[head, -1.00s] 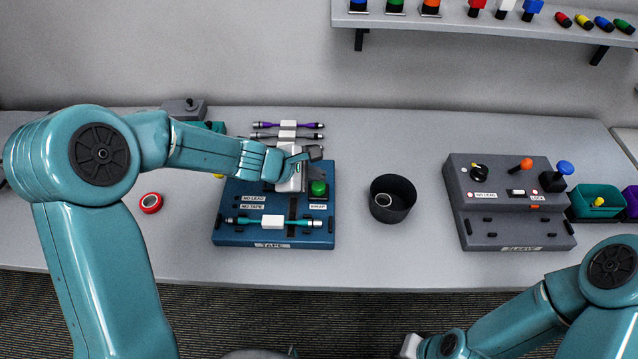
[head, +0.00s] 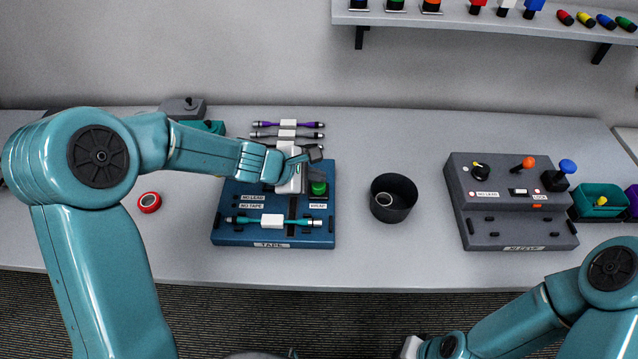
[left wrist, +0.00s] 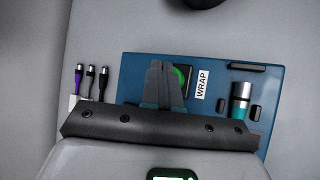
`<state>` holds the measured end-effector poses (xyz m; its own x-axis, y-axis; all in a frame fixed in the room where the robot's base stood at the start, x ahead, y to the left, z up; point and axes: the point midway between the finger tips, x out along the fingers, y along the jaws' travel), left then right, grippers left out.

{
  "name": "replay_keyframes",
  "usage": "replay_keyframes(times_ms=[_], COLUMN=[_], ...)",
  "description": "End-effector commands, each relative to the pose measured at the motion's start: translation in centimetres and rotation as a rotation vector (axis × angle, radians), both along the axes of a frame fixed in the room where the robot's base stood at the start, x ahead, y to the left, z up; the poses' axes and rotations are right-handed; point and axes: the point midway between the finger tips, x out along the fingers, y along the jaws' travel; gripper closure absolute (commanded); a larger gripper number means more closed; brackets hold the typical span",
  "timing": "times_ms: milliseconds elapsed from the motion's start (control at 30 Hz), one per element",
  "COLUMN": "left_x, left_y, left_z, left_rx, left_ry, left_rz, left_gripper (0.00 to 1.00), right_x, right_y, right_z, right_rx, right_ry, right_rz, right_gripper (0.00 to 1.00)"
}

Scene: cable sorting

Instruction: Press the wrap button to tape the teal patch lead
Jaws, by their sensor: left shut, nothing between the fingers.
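The blue tape station (head: 225,231) stands on the table left of centre. The teal patch lead (head: 245,220) lies across its front, with a white piece around its middle; one end shows in the left wrist view (left wrist: 238,108). The green wrap button (head: 319,188) sits at the station's right, beside a WRAP label (left wrist: 202,85). My left gripper (head: 312,152) is shut and empty, above and just behind the button in the head view. In the left wrist view its fingers (left wrist: 160,82) hide part of the button (left wrist: 182,76). My right gripper (head: 412,346) shows only partly at the bottom edge.
Purple and black leads (head: 288,124) lie behind the station. A red tape roll (head: 149,202) lies to its left. A dark round bin (head: 393,208) stands to its right, then the grey sleeve station (head: 510,228). Bare table lies between them.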

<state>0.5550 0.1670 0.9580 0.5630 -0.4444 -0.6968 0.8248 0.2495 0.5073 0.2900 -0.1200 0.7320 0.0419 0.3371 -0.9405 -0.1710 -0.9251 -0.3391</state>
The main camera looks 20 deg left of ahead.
Motion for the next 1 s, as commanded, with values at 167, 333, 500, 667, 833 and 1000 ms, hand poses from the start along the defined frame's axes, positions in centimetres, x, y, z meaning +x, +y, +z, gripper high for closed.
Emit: replay_keyframes(times_ms=[167,333,500,667,833,1000], left_x=[0.0,0.0,0.0,0.0,0.0,0.0], left_y=[0.0,0.0,0.0,0.0,0.0,0.0], left_z=[-0.1,-0.3,-0.5,-0.6,-0.8,-1.0], left_rx=[0.0,0.0,-0.001,-0.001,-0.001,-0.001], left_ry=[0.0,0.0,0.0,0.0,0.0,0.0], left_rz=[0.0,0.0,0.001,0.001,0.001,0.001], left_gripper=[1.0,1.0,1.0,1.0,1.0,1.0], right_x=[0.0,0.0,0.0,0.0,0.0,0.0], right_y=[0.0,0.0,0.0,0.0,0.0,0.0], right_z=[-0.1,-0.3,-0.5,-0.7,-0.9,-1.1], right_rx=[0.0,0.0,0.0,0.0,0.0,0.0], right_ry=[0.0,0.0,0.0,0.0,0.0,0.0], right_rz=[0.0,0.0,0.0,0.0,0.0,0.0], right_gripper=[1.0,1.0,1.0,1.0,1.0,1.0])
